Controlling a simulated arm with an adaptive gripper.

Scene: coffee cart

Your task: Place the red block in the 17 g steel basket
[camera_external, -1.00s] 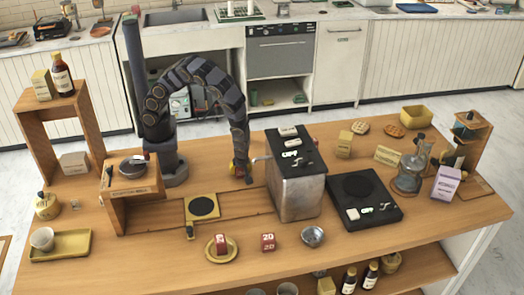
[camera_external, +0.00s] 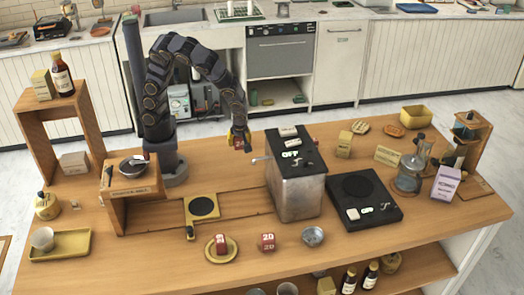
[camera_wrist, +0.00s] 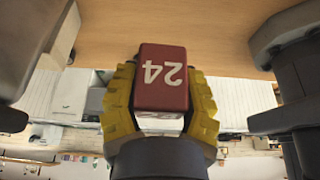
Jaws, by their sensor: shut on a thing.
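My gripper (camera_external: 240,138) is shut on a red block marked 24 (camera_wrist: 160,78). A small steel bowl-like basket (camera_external: 312,236) stands on the near part of the table, right of a second red block marked 20 (camera_external: 267,242). I cannot read any 17 g mark on the basket. A third red block (camera_external: 221,244) sits on a round yellow plate (camera_external: 213,255).
The steel-sided machine (camera_external: 297,195) with a black top stands between my gripper and the basket. A black scale (camera_external: 380,205) is to its right. A wooden stand (camera_external: 130,207) is at left.

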